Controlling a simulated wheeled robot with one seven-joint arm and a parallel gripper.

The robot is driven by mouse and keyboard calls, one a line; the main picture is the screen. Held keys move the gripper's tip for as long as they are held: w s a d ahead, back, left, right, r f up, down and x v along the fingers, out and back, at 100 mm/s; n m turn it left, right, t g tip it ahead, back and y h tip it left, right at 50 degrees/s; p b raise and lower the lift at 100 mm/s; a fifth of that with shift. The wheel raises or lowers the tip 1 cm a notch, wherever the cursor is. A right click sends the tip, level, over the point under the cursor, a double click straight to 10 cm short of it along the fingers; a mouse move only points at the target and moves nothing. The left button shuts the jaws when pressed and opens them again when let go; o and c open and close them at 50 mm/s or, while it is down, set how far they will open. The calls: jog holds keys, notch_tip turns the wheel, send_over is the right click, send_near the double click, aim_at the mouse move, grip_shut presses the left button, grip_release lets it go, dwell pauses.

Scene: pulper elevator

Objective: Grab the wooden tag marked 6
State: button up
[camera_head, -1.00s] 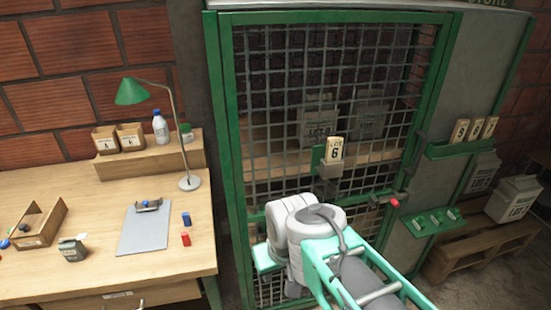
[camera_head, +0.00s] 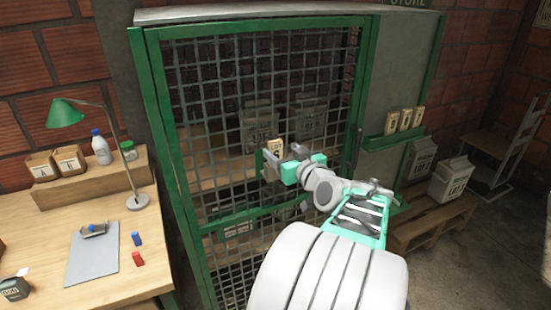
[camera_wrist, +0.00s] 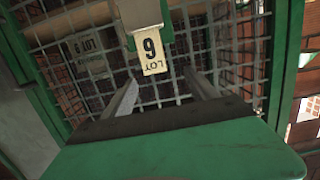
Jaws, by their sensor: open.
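The wooden tag marked 6 (camera_head: 276,146) is a pale tag lettered LOT, in a holder on the green-framed mesh door. In the wrist view the tag (camera_wrist: 151,50) appears upside down, its lettered end hanging clear below the metal holder (camera_wrist: 142,14). My gripper (camera_head: 271,164) is at the tag in the head view and partly covers its lower part. In the wrist view my gripper (camera_wrist: 160,78) is open, its two fingers apart and pointing towards the tag, one to each side of it. The fingers do not appear to touch it.
Several similar tags (camera_head: 405,119) stand on a green shelf on the grey panel to the right. Lot containers (camera_head: 450,180) stand on a wooden pallet (camera_head: 425,229) below. A workbench (camera_head: 145,228) with a lamp and clipboard is at the left.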

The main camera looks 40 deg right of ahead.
aim_at(276, 143)
jog(key=p+x, duration=0.1)
jog(key=x, duration=0.4)
jog(key=d+p+x, duration=0.1)
jog(key=x, duration=0.1)
jog(key=shift+w+p, duration=0.2)
jog(key=shift+p, duration=0.1)
jog(key=shift+s, duration=0.1)
jog(key=shift+c, duration=0.2)
grip_shut()
